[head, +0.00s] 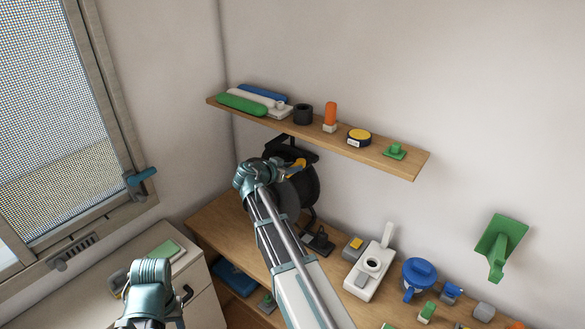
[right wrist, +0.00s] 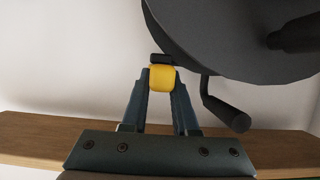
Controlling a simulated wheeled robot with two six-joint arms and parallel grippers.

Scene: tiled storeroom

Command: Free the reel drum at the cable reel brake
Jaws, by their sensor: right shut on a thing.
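The cable reel (head: 301,188) has a dark round drum and hangs on a black bracket under the wall shelf. My right gripper (right wrist: 162,82) is shut on the yellow grip (right wrist: 162,78) of a small lever beside the drum; the yellow grip also shows in the head view (head: 296,163). In the right wrist view the drum (right wrist: 220,40) fills the upper right, with a dark crank handle (right wrist: 228,113) hanging below it. My arm hides part of the reel in the head view. Of my left arm only a teal wrist part shows at the lower left; its jaws are not seen.
The wall shelf (head: 391,162) holds several small items just above the reel. The wooden bench (head: 216,226) below carries a white device (head: 369,272), a blue round container (head: 418,275) and small blocks. A window frame (head: 115,115) stands at left, and a green bracket (head: 501,240) on the right wall.

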